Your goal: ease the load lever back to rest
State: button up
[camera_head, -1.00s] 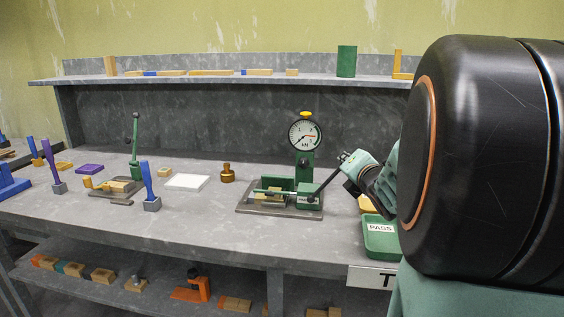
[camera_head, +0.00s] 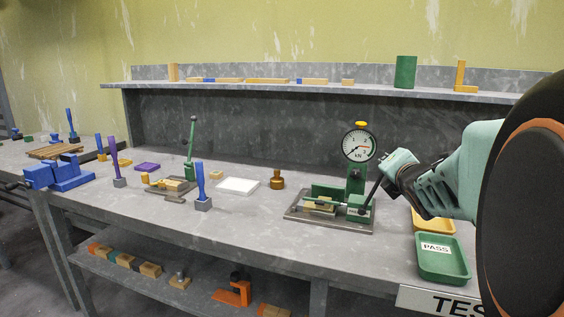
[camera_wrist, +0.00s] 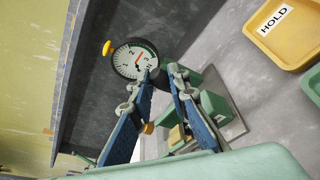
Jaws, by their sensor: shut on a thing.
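The green test press (camera_head: 355,184) stands on its dark base plate on the bench, right of the middle. Its dark load lever (camera_head: 373,190) slants up and to the right from the press body, steeper than halfway to upright. My gripper (camera_head: 390,167) is shut on the lever's upper end, which the fingers mostly hide. The round dial gauge (camera_head: 359,146), marked kN, sits on top of the press with a yellow cap. In the wrist view the gauge (camera_wrist: 135,61) shows just beyond the fingertips (camera_wrist: 163,78); the exact reading is too small to tell.
A green PASS tray (camera_head: 442,257) and a yellow HOLD tray (camera_wrist: 285,32) lie right of the press, below my arm. A brass weight (camera_head: 277,181) and a white plate (camera_head: 238,186) stand to its left. A shelf (camera_head: 300,90) runs behind.

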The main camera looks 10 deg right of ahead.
jog(key=shift+a, duration=0.1)
jog(key=shift+o, duration=0.3)
jog(key=a+b, duration=0.1)
jog(key=w+a+b, duration=0.1)
jog(key=b, duration=0.1)
jog(key=shift+w+a+r, duration=0.1)
jog(key=shift+w+a, duration=0.05)
jog(key=shift+w, duration=0.1)
jog(key=shift+w+a+r+b, duration=0.2)
jog(key=shift+w+a+b, duration=0.25)
jog(key=shift+a+b, duration=0.3)
jog(key=o, duration=0.8)
jog(key=shift+o, duration=0.8)
jog(key=shift+r, duration=0.1)
